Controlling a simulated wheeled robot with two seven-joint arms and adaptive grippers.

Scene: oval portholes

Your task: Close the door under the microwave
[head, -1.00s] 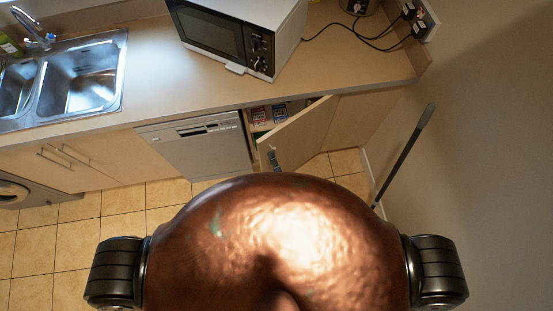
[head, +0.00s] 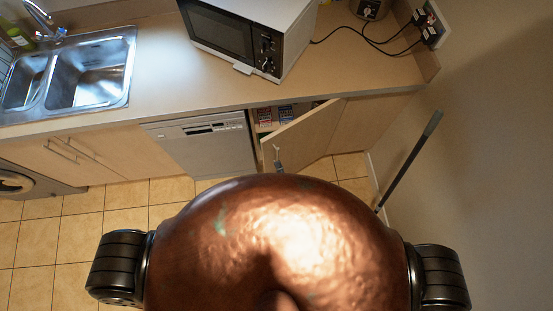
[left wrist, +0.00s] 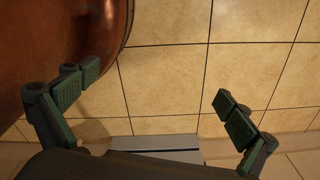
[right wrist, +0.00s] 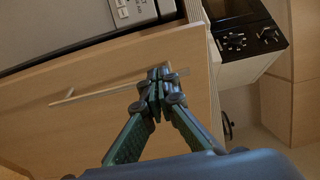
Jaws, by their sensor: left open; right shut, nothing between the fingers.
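The light wood door (head: 308,135) under the microwave (head: 250,35) stands ajar in the head view, with packages showing inside the cabinet. In the right wrist view, the door's outer face (right wrist: 100,125) fills much of the picture and carries a long bar handle (right wrist: 95,95). My right gripper (right wrist: 158,85) is shut with nothing between its fingers, its tips overlapping the handle in that view; I cannot tell if they touch it. In the head view it shows only as a small part (head: 280,165) near the door's free edge. My left gripper (left wrist: 155,100) is open and empty above the tiled floor.
A dishwasher (head: 205,145) stands left of the open cabinet, under the counter (head: 160,75). A sink (head: 90,72) is at the left. A dark pole (head: 408,165) leans by the right wall. Tiled floor (head: 75,235) is clear at the left.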

